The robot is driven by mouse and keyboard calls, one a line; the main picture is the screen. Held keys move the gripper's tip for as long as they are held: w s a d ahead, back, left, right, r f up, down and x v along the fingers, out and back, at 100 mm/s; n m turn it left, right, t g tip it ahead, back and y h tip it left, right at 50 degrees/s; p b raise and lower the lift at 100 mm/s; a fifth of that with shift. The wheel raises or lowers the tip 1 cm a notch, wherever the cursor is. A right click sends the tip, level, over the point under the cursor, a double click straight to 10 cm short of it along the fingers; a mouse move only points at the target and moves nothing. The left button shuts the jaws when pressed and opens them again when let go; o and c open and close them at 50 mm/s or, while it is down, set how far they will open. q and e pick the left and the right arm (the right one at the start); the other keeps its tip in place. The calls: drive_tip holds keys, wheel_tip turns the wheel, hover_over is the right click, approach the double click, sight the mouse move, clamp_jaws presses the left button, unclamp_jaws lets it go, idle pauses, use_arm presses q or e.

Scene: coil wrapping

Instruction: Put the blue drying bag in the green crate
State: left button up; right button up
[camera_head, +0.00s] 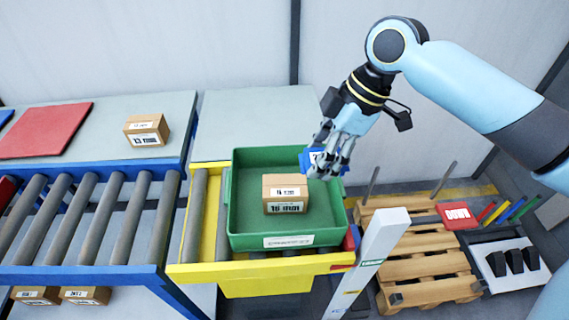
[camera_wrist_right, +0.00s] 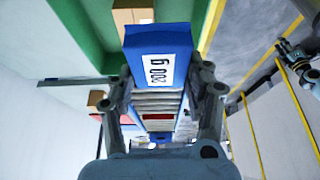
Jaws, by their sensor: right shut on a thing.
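The green crate (camera_head: 240,205) stands on the yellow-framed end of the conveyor in the head view. It holds a small cardboard box (camera_head: 285,193) labelled 16 mm. My right gripper (camera_head: 325,165) is above the crate's back right corner, shut on the blue drying bag (camera_head: 306,160). The fingers hide most of the bag in the head view. In the right wrist view the bag (camera_wrist_right: 140,42), marked 200 g, sits between the two fingers (camera_wrist_right: 160,95). The green crate (camera_wrist_right: 92,30) shows behind it there. My left gripper is not in view.
A roller conveyor (camera_head: 100,215) with a blue frame runs to the left. A white post (camera_head: 368,262) stands right of the crate, beside a wooden pallet (camera_head: 425,262). Another cardboard box (camera_head: 147,128) and a red mat (camera_head: 45,130) lie on the back table.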

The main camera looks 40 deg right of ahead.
drive_tip(key=w+a+f, duration=0.1)
drive_tip(key=w, duration=0.1)
drive_tip(key=w+a+f, duration=0.1)
drive_tip(key=w+f, duration=0.1)
drive_tip(key=w+a+f, duration=0.1)
drive_tip(key=w, duration=0.2)
drive_tip(key=shift+w+a+f, duration=0.1)
drive_tip(key=shift+a+f, duration=0.2)
drive_tip(key=shift+f, duration=0.05)
wheel_tip(320, 180, down, 4)
drive_tip(key=shift+r+p, duration=0.1)
drive_tip(key=shift+p, duration=0.3)
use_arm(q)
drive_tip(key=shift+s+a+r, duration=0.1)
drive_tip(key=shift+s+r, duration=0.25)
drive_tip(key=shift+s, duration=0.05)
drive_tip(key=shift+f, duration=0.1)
use_arm(e)
drive_tip(key=shift+f, duration=0.2)
use_arm(q)
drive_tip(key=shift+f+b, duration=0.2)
drive_tip(key=shift+b, duration=0.1)
use_arm(e)
drive_tip(key=shift+f, duration=0.55)
drive_tip(key=o, duration=1.2)
drive_tip(key=shift+r, duration=0.1)
